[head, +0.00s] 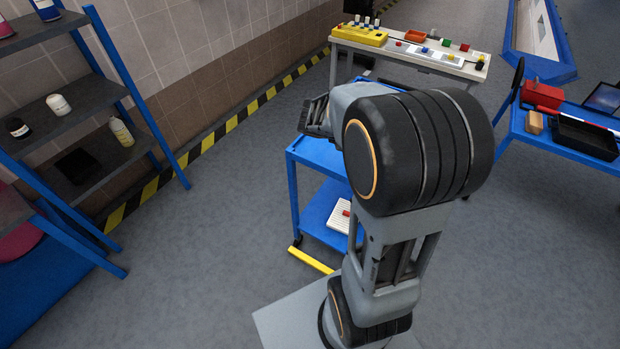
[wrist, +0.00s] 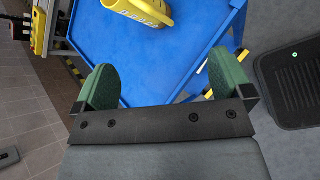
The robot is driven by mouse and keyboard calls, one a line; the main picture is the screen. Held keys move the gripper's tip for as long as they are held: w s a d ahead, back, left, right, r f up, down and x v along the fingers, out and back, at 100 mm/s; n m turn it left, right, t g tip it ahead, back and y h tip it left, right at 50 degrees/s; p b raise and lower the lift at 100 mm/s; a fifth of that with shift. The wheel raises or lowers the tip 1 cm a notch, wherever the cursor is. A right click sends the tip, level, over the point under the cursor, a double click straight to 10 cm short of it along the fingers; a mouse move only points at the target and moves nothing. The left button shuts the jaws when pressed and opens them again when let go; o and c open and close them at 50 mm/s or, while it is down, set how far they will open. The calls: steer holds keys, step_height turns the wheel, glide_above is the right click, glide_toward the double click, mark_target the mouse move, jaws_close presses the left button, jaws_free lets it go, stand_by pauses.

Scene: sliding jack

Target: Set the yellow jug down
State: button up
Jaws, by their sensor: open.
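In the wrist view a yellow jug (wrist: 142,10) is on the blue top of a cart (wrist: 140,68), near the top edge of the picture. Only part of it shows; the picture's edge cuts it off, so I cannot tell whether it stands upright or lies.
A blue-framed shelf (head: 75,118) with bottles stands at the left. A table (head: 407,57) with a yellow block and small coloured pieces is at the back. A blue table (head: 553,138) with a red toolbox and black tray is at the right. Floor left of the cart is clear.

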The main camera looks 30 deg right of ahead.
steer(key=s+a+m+t+y, duration=0.1)
steer(key=s+a+m+y, duration=0.4)
steer(key=a, duration=0.5)
steer(key=s+a+r+m+t+y, duration=0.1)
steer(key=s+a+m+y, duration=0.4)
steer(key=a+m, duration=0.3)
steer(key=a, duration=0.3)
steer(key=shift+a+r+t, duration=0.15)
steer(key=shift+r+t, duration=0.1)
steer(key=shift+t, duration=0.15)
steer(key=shift+s, duration=0.1)
